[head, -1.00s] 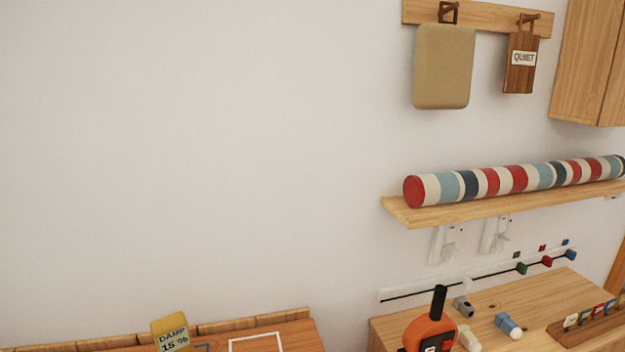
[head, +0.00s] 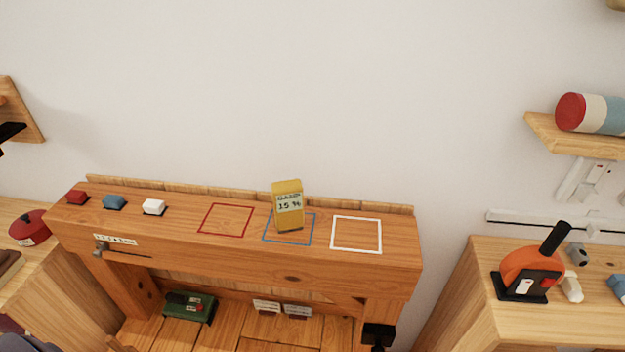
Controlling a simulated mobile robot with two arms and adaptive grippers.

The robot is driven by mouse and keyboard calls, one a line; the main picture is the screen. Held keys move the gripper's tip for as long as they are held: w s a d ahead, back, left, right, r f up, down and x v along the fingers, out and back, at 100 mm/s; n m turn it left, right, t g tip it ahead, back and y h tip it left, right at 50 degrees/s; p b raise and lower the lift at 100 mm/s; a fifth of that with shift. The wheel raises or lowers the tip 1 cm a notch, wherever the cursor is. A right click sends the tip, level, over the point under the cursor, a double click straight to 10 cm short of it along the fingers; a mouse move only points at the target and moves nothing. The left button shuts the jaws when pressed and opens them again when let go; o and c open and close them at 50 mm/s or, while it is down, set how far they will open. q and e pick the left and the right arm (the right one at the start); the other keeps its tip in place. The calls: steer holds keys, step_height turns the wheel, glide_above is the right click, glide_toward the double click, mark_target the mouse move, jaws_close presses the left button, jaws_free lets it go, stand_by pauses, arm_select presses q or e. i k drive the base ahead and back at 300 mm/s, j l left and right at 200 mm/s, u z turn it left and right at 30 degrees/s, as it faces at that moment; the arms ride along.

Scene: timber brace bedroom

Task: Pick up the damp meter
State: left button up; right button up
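The damp meter (head: 288,206) is a yellow block with a pale display that reads 15 %. It stands upright on the wooden bench (head: 180,228), at the blue outlined square, and hides part of that outline. Nothing is seen touching it. Neither of my grippers can be made out in the head view.
A red outlined square (head: 226,220) lies left of the meter and a white one (head: 356,234) right; both are empty. Red (head: 77,197), blue (head: 114,202) and white (head: 153,207) blocks sit at the bench's left. An orange tool (head: 532,272) stands on the right-hand cabinet.

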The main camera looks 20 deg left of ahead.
mark_target(287, 194)
steer(key=k+j+z, duration=0.1)
steer(key=j+z, duration=0.15)
steer(key=j, duration=0.15)
steer(key=k+j+z, duration=0.1)
steer(key=j+z, duration=0.15)
steer(key=k+j+z, duration=0.25)
steer(key=j, duration=0.25)
steer(key=i, duration=0.1)
